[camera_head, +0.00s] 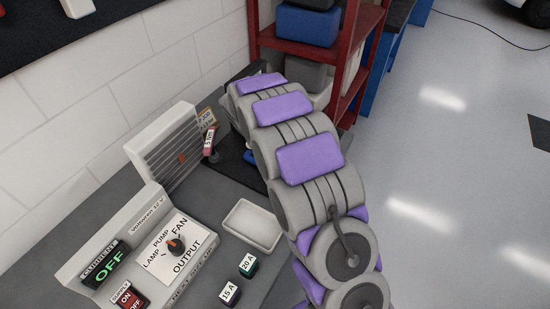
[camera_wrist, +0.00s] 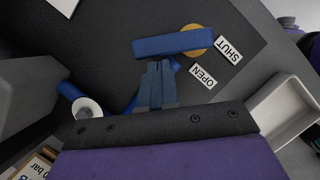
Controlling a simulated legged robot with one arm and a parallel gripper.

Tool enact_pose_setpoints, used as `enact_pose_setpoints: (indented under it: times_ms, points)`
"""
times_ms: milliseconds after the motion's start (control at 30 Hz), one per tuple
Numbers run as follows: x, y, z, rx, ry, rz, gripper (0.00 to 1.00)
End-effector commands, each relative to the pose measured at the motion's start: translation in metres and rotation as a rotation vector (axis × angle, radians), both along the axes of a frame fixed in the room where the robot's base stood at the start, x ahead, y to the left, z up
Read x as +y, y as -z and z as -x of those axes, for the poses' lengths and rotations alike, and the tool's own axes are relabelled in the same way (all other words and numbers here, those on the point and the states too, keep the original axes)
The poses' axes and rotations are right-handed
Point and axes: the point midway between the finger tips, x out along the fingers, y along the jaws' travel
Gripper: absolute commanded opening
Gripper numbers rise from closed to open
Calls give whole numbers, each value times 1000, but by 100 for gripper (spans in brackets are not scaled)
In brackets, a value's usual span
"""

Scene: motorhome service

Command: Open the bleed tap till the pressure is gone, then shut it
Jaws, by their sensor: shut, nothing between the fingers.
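The bleed tap's flat blue lever (camera_wrist: 172,44) shows in the wrist view, with a brass-coloured round part (camera_wrist: 198,40) at its right end. A SHUT label (camera_wrist: 229,50) and an OPEN label (camera_wrist: 208,75) lie to the right of it. The lever lies across the picture, nearer in line with SHUT than OPEN. My gripper (camera_wrist: 157,67) is shut and empty, its fingertips just below the lever; I cannot tell whether they touch it. A blue pipe with a white round end (camera_wrist: 87,108) is at left. In the head view my arm hides the gripper and tap.
A white tray (camera_head: 252,226) stands on the bench near my arm; it also shows in the wrist view (camera_wrist: 290,107). A control panel (camera_head: 172,247) with a dial and an OFF display is at left. A red shelf rack (camera_head: 345,95) stands behind.

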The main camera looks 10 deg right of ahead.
Motion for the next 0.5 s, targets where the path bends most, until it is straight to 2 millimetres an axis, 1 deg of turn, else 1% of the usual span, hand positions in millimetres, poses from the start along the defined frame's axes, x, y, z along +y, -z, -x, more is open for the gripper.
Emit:
enact_pose_setpoints:
  times_ms: [500]
  points:
    - [-4, 0, -3, 5, 93, 0, 0]
